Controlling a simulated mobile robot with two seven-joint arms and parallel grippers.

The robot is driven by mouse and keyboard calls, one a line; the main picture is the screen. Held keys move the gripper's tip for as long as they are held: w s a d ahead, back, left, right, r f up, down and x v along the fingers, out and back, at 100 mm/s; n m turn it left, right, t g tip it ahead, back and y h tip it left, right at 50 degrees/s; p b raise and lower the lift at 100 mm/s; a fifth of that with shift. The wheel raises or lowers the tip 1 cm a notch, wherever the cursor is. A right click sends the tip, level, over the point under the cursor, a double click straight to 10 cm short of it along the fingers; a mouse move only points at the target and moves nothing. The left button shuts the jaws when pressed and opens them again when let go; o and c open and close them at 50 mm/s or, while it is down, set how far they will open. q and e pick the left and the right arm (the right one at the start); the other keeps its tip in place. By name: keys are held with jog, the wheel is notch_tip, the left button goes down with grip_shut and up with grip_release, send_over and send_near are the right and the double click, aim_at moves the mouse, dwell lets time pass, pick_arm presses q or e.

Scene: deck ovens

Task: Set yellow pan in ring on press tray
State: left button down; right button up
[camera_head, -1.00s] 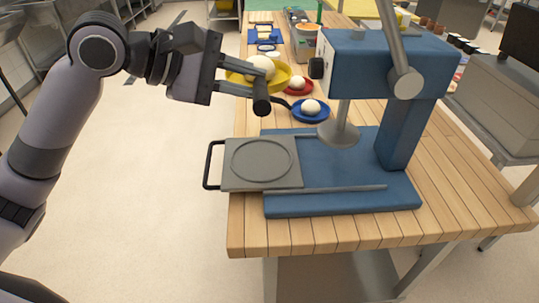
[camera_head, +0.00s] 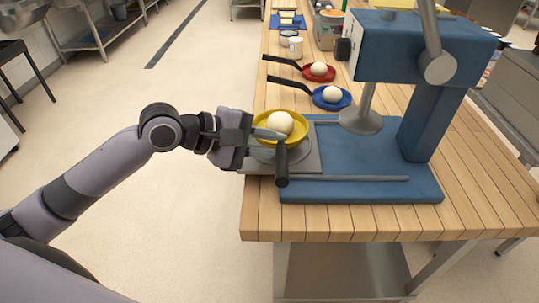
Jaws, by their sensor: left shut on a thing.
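The yellow pan (camera_head: 299,140) holds a white dough ball (camera_head: 280,123). Its dark handle (camera_head: 281,165) points toward me. My left gripper (camera_head: 268,134) comes in from the left and is shut on the yellow pan near its handle. The pan is over the grey press tray (camera_head: 312,160), at the left of the blue press (camera_head: 390,150). Part of the ring (camera_head: 262,155) shows below the pan; the rest is hidden by pan and gripper. I cannot tell whether the pan touches the tray. My right gripper is not in view.
The press head and its round plate (camera_head: 361,121) stand to the right of the pan. A blue pan (camera_head: 345,101) and a red pan (camera_head: 329,77), each with a white ball, lie behind on the wooden table (camera_head: 330,222). Small tubs stand farther back.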

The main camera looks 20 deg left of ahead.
pick_arm(q)
jog(key=shift+f, duration=1.5)
jog(key=c, duration=1)
grip_release()
jog(key=shift+f, duration=0.1)
jog(key=shift+b+v, duration=0.55)
jog(key=shift+v, duration=5.5)
jog(key=shift+w, duration=0.1)
